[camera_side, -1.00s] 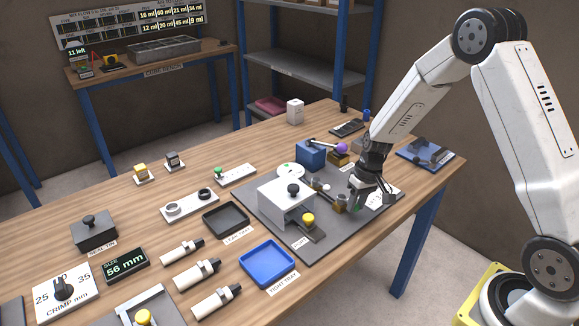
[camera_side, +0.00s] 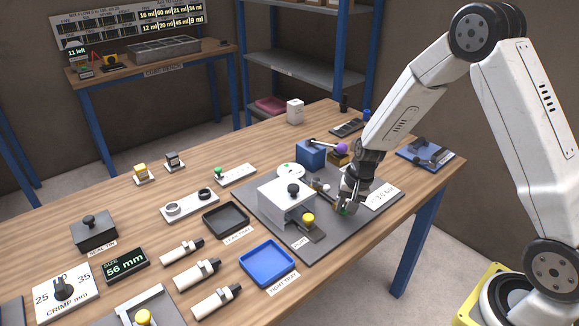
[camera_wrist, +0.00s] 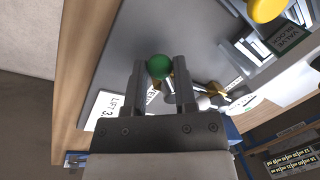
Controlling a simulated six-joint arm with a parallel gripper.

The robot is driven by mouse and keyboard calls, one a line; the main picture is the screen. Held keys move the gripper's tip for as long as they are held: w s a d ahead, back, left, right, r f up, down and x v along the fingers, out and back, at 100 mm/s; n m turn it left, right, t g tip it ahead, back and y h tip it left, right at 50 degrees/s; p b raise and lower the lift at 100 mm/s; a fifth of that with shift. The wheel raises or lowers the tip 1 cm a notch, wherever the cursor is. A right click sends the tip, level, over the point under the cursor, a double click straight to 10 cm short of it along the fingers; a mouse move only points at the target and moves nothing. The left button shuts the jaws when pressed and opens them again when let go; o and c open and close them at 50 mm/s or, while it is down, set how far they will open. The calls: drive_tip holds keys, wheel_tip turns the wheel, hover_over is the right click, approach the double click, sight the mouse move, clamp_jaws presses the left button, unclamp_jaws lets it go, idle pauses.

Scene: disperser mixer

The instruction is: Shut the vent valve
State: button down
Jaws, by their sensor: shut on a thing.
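A round green knob (camera_wrist: 158,67) sits between my two fingertips in the wrist view. In the side view only a small bit of the green knob (camera_side: 343,212) shows beneath my fingers. My gripper (camera_side: 346,209) is low over the right part of the grey mat and is shut on this knob; it also shows in the wrist view (camera_wrist: 160,78). How far the valve is turned cannot be told.
The white box (camera_side: 287,204) with a black knob stands left of my gripper on the grey mat (camera_side: 318,250). A yellow knob (camera_side: 308,219) is in front of it. A blue block (camera_side: 311,154) with a purple-ended lever stands behind. The blue tray (camera_side: 268,262) is at the front.

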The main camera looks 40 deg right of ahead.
drive_tip(key=m, duration=0.1)
drive_tip(key=w+a+m, duration=0.1)
drive_tip(key=m, duration=0.2)
drive_tip(key=shift+w+a+h, duration=0.25)
drive_tip(key=shift+h, duration=0.05)
drive_tip(key=shift+w+a+m+t+h, duration=0.2)
drive_tip(key=shift+w+m, duration=0.2)
drive_tip(key=shift+m, duration=0.65)
drive_tip(key=shift+w+a+m+t+h, duration=0.1)
drive_tip(key=shift+w+m+h, duration=0.2)
drive_tip(key=shift+m, duration=0.75)
drive_tip(key=shift+w, duration=0.1)
drive_tip(key=shift+c, duration=2.1)
unclamp_jaws()
drive_tip(key=shift+r, duration=0.15)
wheel_tip(320, 180, up, 7)
drive_tip(key=s, duration=0.1)
drive_tip(key=shift+s+r, duration=0.2)
drive_tip(key=shift+s, duration=0.05)
drive_tip(key=shift+s+a, duration=0.1)
